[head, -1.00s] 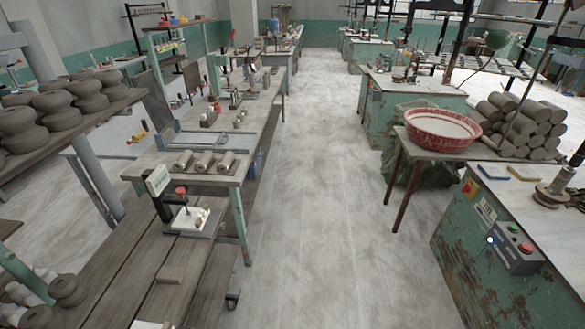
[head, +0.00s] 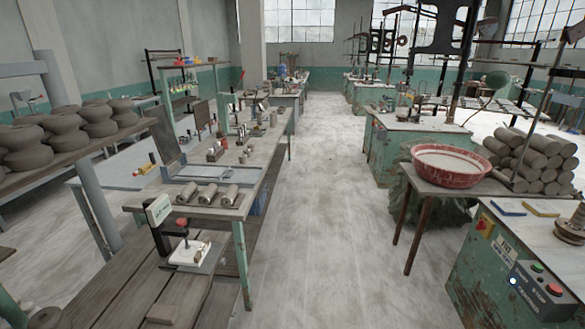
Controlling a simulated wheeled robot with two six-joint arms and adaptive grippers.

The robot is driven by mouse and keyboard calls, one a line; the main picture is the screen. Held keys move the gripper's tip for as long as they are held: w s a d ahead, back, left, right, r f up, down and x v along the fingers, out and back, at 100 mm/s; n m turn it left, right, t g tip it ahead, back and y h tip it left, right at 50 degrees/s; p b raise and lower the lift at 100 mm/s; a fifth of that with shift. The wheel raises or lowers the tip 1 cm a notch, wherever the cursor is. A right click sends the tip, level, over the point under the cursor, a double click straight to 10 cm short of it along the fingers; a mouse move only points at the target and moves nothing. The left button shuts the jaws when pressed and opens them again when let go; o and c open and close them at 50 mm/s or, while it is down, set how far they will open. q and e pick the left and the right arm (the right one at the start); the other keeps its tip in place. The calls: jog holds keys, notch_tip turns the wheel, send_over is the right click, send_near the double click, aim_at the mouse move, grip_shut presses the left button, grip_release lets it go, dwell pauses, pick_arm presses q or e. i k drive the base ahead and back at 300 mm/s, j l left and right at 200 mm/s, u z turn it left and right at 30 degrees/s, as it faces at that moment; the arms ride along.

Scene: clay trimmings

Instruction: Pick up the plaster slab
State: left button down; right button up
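A flat white slab-like piece (head: 188,252) lies on a small scale at the near end of the left wooden bench, with small brownish bits on it. I cannot tell for sure whether it is the plaster slab. Neither of my grippers shows in the head view.
A long green-legged table (head: 215,210) with grey clay cylinders (head: 208,193) stands left of the aisle. Stacked clay rounds fill a shelf at far left. On the right are a red basin (head: 453,181), piled clay logs (head: 530,150) and a green control cabinet (head: 480,262). The middle floor (head: 325,210) is clear.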

aim_at(190, 250)
jog(key=i+l+u, duration=0.1)
jog(key=l+u, duration=0.15)
jog(key=u, duration=0.2)
jog(key=l+u, duration=0.3)
jog(key=u, duration=0.15)
jog(key=l+u, duration=0.3)
jog(key=u, duration=0.2)
jog(key=i, duration=0.05)
